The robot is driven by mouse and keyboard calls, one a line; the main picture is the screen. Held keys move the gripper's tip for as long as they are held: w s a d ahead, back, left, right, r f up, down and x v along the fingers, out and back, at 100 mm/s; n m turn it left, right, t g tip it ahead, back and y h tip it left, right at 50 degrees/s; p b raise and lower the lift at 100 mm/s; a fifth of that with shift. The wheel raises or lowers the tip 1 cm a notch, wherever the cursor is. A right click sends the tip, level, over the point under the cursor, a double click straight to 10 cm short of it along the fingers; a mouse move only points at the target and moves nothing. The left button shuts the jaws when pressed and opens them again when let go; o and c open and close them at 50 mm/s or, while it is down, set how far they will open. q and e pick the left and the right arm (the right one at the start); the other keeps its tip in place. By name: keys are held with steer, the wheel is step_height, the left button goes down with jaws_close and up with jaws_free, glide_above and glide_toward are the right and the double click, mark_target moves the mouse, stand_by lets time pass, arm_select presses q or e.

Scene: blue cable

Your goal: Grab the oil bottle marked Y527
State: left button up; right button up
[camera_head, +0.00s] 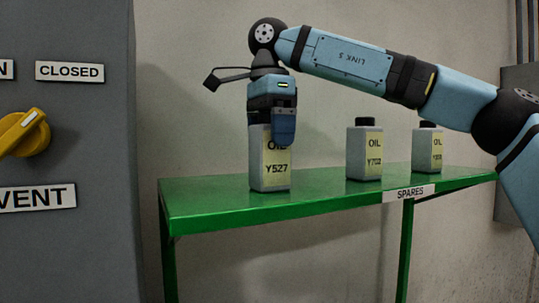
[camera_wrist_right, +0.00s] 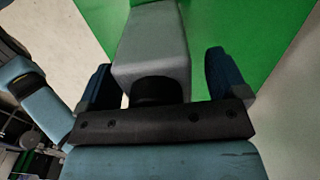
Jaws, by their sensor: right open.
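The oil bottle marked Y527 (camera_head: 270,172) stands upright at the left of the green shelf. It is grey with a yellow label reading OIL and Y527. My right gripper (camera_head: 284,128) points down over its top and hides the cap in the head view. In the right wrist view, the grey bottle (camera_wrist_right: 153,55) and its black cap (camera_wrist_right: 156,90) sit between the two blue fingers of my right gripper (camera_wrist_right: 158,82). The fingers are apart, with a gap visible on each side of the cap. My left gripper is not in view.
Bottle Y702 (camera_head: 364,152) and a third oil bottle (camera_head: 427,150) stand to the right on the green shelf (camera_head: 215,202), labelled SPARES (camera_head: 409,193). A grey cabinet (camera_head: 95,130) with a yellow knob (camera_head: 25,133) is at left. The shelf's left end is clear.

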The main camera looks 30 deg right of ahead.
steer(key=shift+s+a, duration=0.15)
steer(key=shift+s, duration=0.05)
steer(key=shift+c, duration=0.9)
steer(key=c, duration=1.1)
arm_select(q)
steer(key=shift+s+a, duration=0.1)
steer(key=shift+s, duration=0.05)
arm_select(e)
steer(key=shift+o, duration=0.2)
steer(key=shift+w+r, duration=0.1)
steer(key=shift+r, duration=0.1)
steer(key=shift+r, duration=0.25)
step_height(320, 180, up, 5)
steer(key=shift+f, duration=0.1)
arm_select(q)
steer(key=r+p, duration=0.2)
steer(key=p, duration=0.1)
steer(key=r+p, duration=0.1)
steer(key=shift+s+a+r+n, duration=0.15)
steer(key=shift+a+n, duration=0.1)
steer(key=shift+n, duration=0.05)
arm_select(e)
step_height(320, 180, up, 14)
